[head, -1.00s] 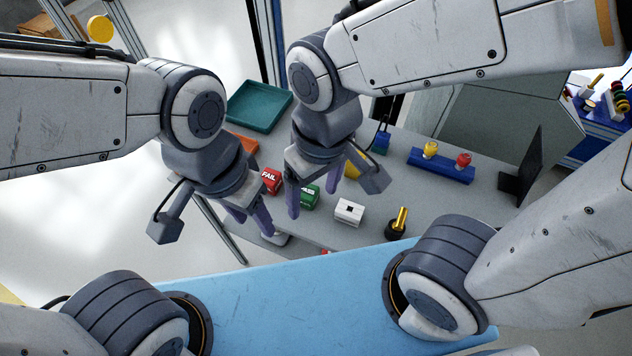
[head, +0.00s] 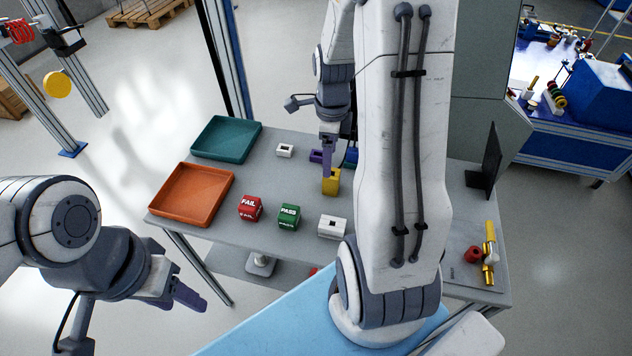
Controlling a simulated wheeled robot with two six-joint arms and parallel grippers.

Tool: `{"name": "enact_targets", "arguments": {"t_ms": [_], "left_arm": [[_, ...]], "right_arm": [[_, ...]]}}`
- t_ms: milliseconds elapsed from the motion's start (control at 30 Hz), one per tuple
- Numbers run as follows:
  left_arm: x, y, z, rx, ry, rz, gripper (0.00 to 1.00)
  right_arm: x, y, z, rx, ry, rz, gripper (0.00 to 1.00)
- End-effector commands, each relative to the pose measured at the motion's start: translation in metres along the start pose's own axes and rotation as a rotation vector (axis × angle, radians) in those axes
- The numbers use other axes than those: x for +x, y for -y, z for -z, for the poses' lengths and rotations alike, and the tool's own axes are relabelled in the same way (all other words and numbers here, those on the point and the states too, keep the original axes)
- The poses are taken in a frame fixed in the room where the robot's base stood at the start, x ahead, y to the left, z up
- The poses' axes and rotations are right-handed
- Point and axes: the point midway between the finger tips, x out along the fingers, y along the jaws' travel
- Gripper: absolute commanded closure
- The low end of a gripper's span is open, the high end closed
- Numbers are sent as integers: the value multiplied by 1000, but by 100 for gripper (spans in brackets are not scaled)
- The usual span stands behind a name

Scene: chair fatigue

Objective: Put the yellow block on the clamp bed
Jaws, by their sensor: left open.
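The yellow block (head: 332,186) stands on the grey table, right of the table's middle. My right gripper (head: 327,170) points down with its purple fingers at the top of the block, overlapping it in view. I cannot tell whether the fingers are closed on it. My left gripper (head: 188,294) is open and empty, off the table's front left side. I cannot pick out the clamp bed. A blue part (head: 351,156) shows just beyond the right gripper, mostly hidden by my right arm.
An orange tray (head: 163,209) and a teal tray (head: 204,154) are at the table's left. A red FAIL cube (head: 250,208), green PASS cube (head: 288,216) and white block (head: 332,227) stand in front. A yellow-handled valve (head: 490,255) and black panel (head: 491,160) are at right.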

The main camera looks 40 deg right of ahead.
Motion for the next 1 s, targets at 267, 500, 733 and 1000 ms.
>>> {"name": "enact_targets", "arguments": {"t_ms": [267,500,733,1000], "left_arm": [[2,0,0,0,0,0,50],[1,0,0,0,0,0,50],[-3,0,0,0,0,0,50],[-3,0,0,0,0,0,50]], "right_arm": [[37,6,18,88,-3,-5,15],[58,7,18,86,-2,-2,15],[88,10,15,83,-2,-5,15],[108,11,14,81,-1,0,15]]}}
